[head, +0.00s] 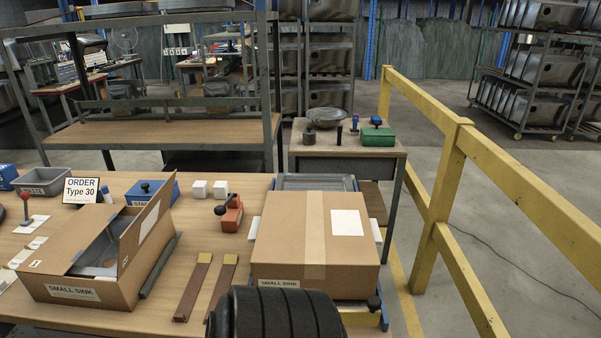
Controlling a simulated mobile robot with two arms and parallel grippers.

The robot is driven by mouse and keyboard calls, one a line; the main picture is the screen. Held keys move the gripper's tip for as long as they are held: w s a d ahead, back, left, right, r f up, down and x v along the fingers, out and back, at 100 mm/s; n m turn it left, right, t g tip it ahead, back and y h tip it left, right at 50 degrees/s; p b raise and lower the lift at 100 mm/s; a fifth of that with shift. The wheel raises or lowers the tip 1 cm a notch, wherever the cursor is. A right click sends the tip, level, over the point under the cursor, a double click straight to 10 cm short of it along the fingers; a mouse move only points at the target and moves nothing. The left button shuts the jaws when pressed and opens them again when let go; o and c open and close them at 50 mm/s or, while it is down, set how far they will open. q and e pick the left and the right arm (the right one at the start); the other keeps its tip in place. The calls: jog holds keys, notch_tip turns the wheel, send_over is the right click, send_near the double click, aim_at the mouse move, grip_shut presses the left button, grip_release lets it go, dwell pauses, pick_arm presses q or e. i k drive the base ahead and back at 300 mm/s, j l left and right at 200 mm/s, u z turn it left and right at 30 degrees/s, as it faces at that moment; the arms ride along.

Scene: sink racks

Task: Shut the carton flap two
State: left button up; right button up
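An open brown carton (85,290) labelled SMALL SINK stands on the wooden workbench at the left. Its long right flap (148,228) stands up, tilted, with a white label on its inner face. A brown panel lies low along its left side (62,243). A grey sink surface with a round hole (109,262) shows inside the carton. A second SMALL SINK carton (285,235), to the right, has its top shut and taped down the middle. Which flap is flap two cannot be told. Neither gripper is in view.
Two brown strips (194,290) lie between the cartons, beside a dark bar (161,265). An orange tool (231,215), white blocks (210,188), a blue box (151,192), a grey bin (42,181) and an ORDER sign (81,190) stand behind. A yellow railing (450,150) bounds the right.

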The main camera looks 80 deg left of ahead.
aim_at(130, 242)
jog(key=i+u, duration=0.1)
jog(key=u, duration=3.45)
